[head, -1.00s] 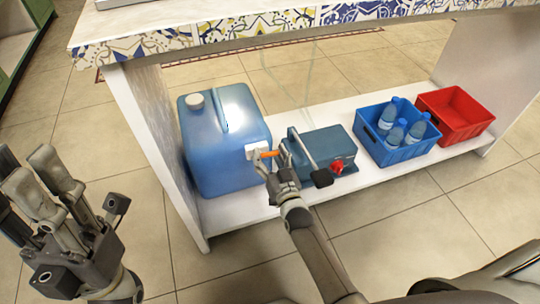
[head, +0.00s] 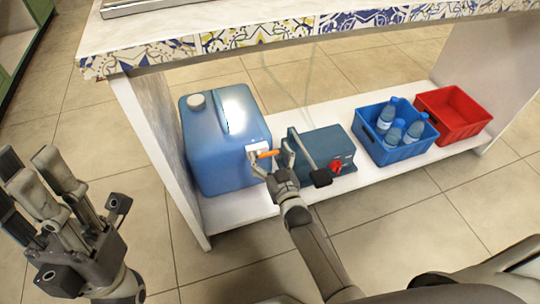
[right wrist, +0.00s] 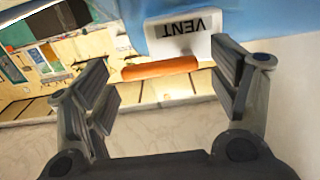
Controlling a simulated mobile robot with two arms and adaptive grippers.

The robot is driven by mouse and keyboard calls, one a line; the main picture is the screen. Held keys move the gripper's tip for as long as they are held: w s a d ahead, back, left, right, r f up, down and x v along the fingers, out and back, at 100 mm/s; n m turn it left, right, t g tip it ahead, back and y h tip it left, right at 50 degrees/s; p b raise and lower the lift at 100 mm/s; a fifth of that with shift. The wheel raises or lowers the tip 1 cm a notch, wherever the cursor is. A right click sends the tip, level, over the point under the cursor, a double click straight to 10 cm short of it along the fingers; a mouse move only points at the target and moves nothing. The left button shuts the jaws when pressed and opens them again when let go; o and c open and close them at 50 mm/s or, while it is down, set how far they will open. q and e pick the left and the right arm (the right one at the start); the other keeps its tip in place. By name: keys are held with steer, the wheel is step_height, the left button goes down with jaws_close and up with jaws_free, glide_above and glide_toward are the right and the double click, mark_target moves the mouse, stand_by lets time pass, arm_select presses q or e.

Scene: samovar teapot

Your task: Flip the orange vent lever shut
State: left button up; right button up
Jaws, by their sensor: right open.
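The orange vent lever (head: 268,154) sticks out sideways from a white plate (head: 256,149) on the front of the blue water container (head: 222,150). In the right wrist view the lever (right wrist: 160,68) lies across the gap between my right fingers, below the plate marked VENT (right wrist: 180,35), which appears upside down. My right gripper (right wrist: 165,88) is open, with one finger on each side of the lever. I cannot tell whether a finger touches it. In the head view my right gripper (head: 271,162) is in front of the container. My left gripper (head: 30,165) is open and empty at the far left.
A blue-grey box (head: 328,146) with a black-ended handle and red knob stands close to the right of my right gripper. Farther right are a blue crate (head: 402,153) with bottles and an empty red crate (head: 470,128). The tiled counter (head: 270,38) overhangs the shelf.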

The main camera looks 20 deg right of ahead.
steer(key=s, duration=1.2)
steer(key=shift+d, duration=0.2)
